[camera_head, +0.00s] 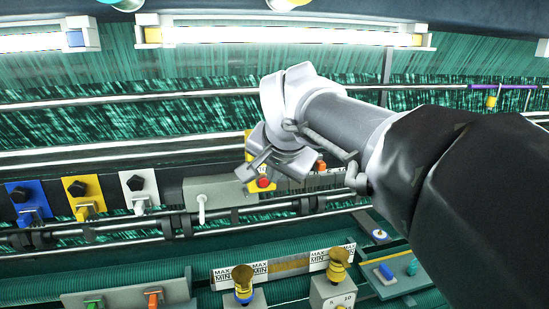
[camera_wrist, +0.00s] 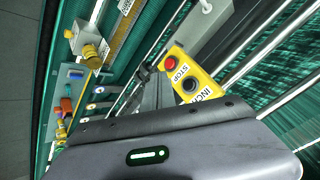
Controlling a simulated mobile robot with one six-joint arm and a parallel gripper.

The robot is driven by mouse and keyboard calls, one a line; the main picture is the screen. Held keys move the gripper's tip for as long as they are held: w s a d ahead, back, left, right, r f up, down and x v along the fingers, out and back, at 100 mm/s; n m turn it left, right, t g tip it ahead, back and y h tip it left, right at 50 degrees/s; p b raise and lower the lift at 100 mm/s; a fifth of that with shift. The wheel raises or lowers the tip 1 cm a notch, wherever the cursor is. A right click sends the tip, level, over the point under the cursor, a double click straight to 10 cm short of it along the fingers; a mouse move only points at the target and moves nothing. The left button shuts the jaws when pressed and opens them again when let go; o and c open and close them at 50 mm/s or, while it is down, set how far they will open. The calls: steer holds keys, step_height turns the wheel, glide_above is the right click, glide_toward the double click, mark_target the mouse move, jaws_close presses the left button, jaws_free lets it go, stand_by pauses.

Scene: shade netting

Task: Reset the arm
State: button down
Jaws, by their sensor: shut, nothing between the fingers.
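My arm reaches in from the right in the head view. My gripper (camera_head: 252,172) is shut and empty, in front of a yellow control box (camera_head: 262,189) with a red button (camera_head: 264,182). In the wrist view my gripper (camera_wrist: 148,76) points beside the yellow box (camera_wrist: 208,79), which has a red STOP button (camera_wrist: 170,63) and a black INCH button (camera_wrist: 190,86). I cannot tell whether a fingertip touches the box. My gripper hides part of the box in the head view.
Blue (camera_head: 27,201), yellow (camera_head: 82,194) and white (camera_head: 139,188) plates with black knobs stand at the left. Brass-coloured knobs (camera_head: 242,279) with MAX/MIN labels are below. Metal rails (camera_head: 120,97) cross green netting.

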steer(key=s+d+f+g+b, duration=0.1)
steer(key=s+d+f+b, duration=0.3)
steer(key=s+f+b, duration=0.5)
steer(key=s+d+f+g+b, duration=0.1)
steer(key=s+d+f+b, duration=0.2)
steer(key=s+f+b, duration=0.6)
steer(key=s+d+f+b, duration=0.4)
steer(key=s+f+b, duration=0.5)
steer(key=f, duration=1.9)
steer(key=shift+s+d+n+g, duration=0.35)
steer(key=shift+s+n+g, duration=0.05)
steer(key=shift+s, duration=0.55)
